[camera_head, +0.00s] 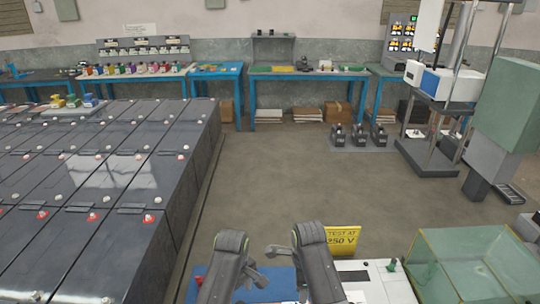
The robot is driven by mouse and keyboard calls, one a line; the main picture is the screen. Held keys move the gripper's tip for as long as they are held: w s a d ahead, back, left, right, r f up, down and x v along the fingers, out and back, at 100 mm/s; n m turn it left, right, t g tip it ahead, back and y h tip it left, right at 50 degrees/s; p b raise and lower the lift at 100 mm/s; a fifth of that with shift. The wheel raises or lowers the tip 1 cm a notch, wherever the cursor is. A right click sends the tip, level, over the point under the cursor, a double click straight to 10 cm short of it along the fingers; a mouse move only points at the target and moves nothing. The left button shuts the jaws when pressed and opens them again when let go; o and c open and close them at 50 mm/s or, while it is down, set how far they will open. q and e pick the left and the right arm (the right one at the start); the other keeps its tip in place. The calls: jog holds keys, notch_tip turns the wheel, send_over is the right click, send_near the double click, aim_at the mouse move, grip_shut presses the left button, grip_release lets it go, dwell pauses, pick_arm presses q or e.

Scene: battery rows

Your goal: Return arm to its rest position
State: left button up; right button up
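Both of my arms show at the bottom centre of the head view. Their dark grey links are folded close together. My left gripper (255,278) is a small dark shape beside the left arm's link, low over a blue surface (268,285). My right gripper (272,251) points left from the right arm's link. Both grippers are small and partly hidden by the links, so I cannot tell whether they are open or shut. I see nothing held in either.
Rows of large dark battery cells (130,230) fill the left. A yellow "TEST AT 250 V" sign (343,240), a white panel (385,286) and a glass tank (465,265) stand at the lower right. Blue benches (310,75) line the back wall. The middle floor (300,180) is clear.

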pick_arm(q)
jog(key=shift+r, duration=0.95)
